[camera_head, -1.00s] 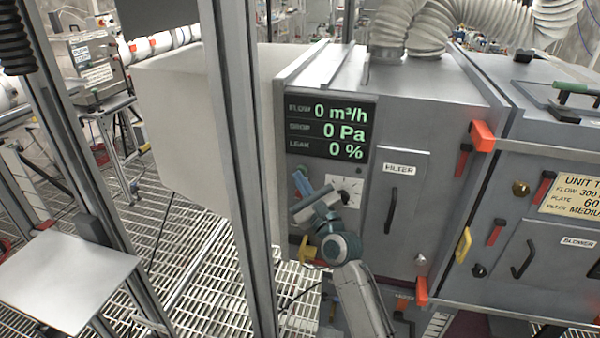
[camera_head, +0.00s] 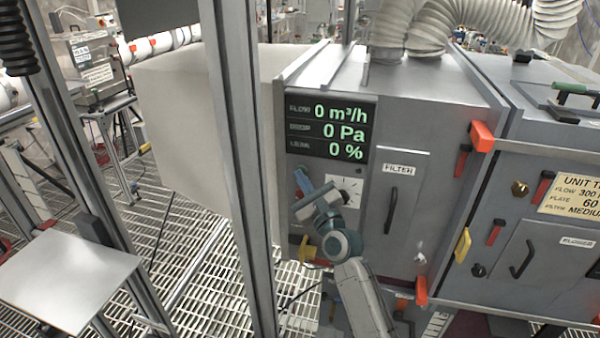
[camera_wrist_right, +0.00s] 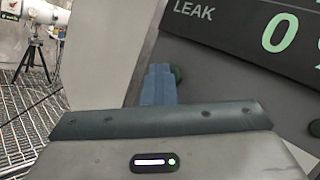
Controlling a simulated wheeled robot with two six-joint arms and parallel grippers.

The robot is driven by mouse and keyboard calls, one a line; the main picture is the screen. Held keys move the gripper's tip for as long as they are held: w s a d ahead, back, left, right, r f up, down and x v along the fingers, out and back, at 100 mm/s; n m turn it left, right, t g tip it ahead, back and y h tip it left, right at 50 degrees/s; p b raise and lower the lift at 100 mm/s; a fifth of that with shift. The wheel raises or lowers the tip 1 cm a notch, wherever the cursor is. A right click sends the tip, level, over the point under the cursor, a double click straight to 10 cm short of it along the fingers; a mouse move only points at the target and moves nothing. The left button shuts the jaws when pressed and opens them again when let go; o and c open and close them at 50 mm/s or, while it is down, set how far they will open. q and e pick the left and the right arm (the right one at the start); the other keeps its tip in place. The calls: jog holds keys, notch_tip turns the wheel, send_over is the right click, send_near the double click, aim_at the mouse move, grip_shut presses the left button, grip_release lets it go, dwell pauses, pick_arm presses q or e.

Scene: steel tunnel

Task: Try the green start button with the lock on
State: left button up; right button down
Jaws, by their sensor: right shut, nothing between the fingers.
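My right gripper (camera_head: 302,181) is shut and empty, its blue fingers together in front of the grey panel, just below the display. In the right wrist view the closed fingers (camera_wrist_right: 158,84) point at the panel. A dark green round button (camera_wrist_right: 177,75) peeks out at the right of the fingertips, partly hidden by them. I cannot tell whether they touch it. In the head view the gripper hides this button. Which part is the lock is unclear; a yellow handle (camera_head: 307,249) sits low on the panel, beside my right wrist. My left gripper is out of view.
The display (camera_head: 330,130) reads 0 m³/h, 0 Pa and 0 %. A white dial plate (camera_head: 346,190) is right of my fingers. A metal post (camera_head: 240,150) stands close on the left. The filter door (camera_head: 400,205) has a black handle.

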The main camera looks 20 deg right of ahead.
jog(key=shift+s+a, duration=0.2)
dwell(0.3)
jog(key=shift+s+a+f+p, duration=0.1)
jog(key=shift+s+a+p, duration=0.15)
jog(key=shift+s+a, duration=0.45)
jog(key=shift+s+a+r+p, duration=0.1)
jog(key=shift+s+a+p, duration=0.25)
jog(key=shift+s, duration=0.6)
jog(key=shift+s+a+f+p, duration=0.1)
jog(key=shift+s+a+p, duration=0.05)
jog(key=shift+s+a, duration=0.6)
jog(key=shift+s+d, duration=0.1)
jog(key=shift+d, duration=0.05)
